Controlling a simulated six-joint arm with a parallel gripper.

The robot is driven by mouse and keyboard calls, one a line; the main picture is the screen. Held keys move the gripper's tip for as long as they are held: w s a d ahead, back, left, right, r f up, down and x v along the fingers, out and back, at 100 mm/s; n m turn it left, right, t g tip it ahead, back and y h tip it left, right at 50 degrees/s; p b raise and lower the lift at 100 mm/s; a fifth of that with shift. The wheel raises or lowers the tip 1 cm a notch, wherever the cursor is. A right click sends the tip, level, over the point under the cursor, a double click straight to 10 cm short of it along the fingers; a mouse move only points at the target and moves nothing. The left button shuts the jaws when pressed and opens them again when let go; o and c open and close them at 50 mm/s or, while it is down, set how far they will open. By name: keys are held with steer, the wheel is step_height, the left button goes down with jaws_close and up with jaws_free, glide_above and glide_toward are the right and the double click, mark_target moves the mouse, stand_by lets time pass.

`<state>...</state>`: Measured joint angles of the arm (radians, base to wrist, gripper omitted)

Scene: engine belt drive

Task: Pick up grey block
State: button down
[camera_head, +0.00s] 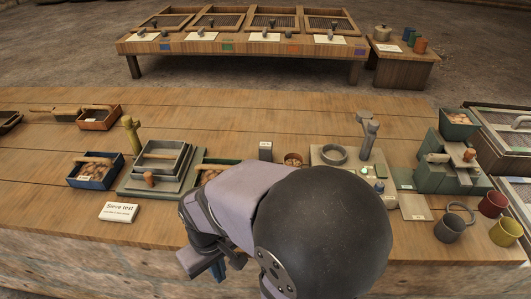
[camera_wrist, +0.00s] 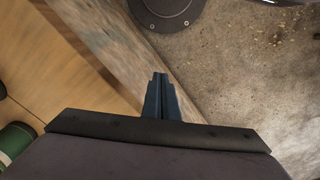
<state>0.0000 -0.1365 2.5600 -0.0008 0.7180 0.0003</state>
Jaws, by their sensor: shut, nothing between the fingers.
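A small upright grey block (camera_head: 265,150) with a pale label stands on the wooden bench near its middle, just behind my arm. It is not seen in the wrist view. My gripper (camera_wrist: 160,80) is shut and empty, with its blue fingertips together. In the wrist view it points down over the bench's front edge and the bare floor. In the head view it is low in the picture, well in front of the grey block, and my arm hides part of it.
Stacked sieve trays (camera_head: 160,168) lie farther left. A board with a ring (camera_head: 333,154) is to the right. Mugs (camera_head: 449,228) stand at the right end.

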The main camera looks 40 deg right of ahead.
steer(key=c, duration=1.2)
jaws_free()
steer(key=shift+o, duration=0.2)
steer(key=shift+s, duration=0.1)
step_height(320, 180, up, 13)
steer(key=m+t+h+p, duration=0.3)
steer(key=m+p, duration=0.6)
steer(key=p, duration=0.7)
glide_above(266, 145)
steer(key=s+a, duration=0.2)
steer(key=shift+x, duration=1)
